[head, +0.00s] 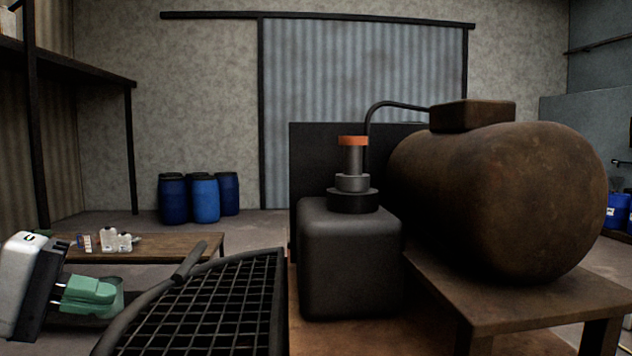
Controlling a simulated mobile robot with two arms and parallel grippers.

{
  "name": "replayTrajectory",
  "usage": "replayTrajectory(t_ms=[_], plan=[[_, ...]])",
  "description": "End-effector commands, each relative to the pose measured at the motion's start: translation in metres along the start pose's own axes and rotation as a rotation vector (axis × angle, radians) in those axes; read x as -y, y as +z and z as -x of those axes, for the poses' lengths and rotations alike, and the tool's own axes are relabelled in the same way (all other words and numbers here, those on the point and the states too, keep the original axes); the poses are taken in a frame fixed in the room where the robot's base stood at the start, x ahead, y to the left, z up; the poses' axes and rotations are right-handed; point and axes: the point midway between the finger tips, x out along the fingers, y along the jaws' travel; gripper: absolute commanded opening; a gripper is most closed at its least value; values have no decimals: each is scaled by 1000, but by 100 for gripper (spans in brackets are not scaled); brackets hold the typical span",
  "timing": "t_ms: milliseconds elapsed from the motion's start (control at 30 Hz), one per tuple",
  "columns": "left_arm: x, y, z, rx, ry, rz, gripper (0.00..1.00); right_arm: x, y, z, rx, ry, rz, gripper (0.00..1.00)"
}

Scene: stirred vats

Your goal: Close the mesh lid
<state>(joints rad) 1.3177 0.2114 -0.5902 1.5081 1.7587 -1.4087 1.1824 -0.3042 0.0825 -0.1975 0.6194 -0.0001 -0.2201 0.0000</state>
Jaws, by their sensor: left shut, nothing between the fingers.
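The black mesh lid (212,312) is at the bottom of the head view, left of centre, with a dark curved frame and a grid of bars. A short handle (188,262) sticks up from its far left rim. The lid's near part is cut off by the picture's lower edge, and I cannot tell its exact angle. My left gripper (112,293) has green fingers, is shut and empty, and is left of the lid and its handle, seemingly apart from both. My right gripper is not in view.
A dark tank with an orange-banded neck (350,255) stands just right of the lid. A rusty drum (500,200) rests on a stand (520,300) farther right. A low wooden table (165,246) with small bottles is behind my left gripper. Blue barrels (205,200) stand by the back wall.

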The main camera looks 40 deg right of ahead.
Motion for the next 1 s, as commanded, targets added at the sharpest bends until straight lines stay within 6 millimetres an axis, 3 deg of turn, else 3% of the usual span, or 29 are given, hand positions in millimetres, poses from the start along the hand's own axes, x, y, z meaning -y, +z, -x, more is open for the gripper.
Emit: replayTrajectory(t_ms=[100, 400, 1000], plan=[[23, -5, -1, 1, -1, 4, 0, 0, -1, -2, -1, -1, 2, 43], [58, -11, -8, 0, -1, 2, 0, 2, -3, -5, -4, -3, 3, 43], [75, -12, -13, 3, -6, 3, 0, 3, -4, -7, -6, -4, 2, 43]])
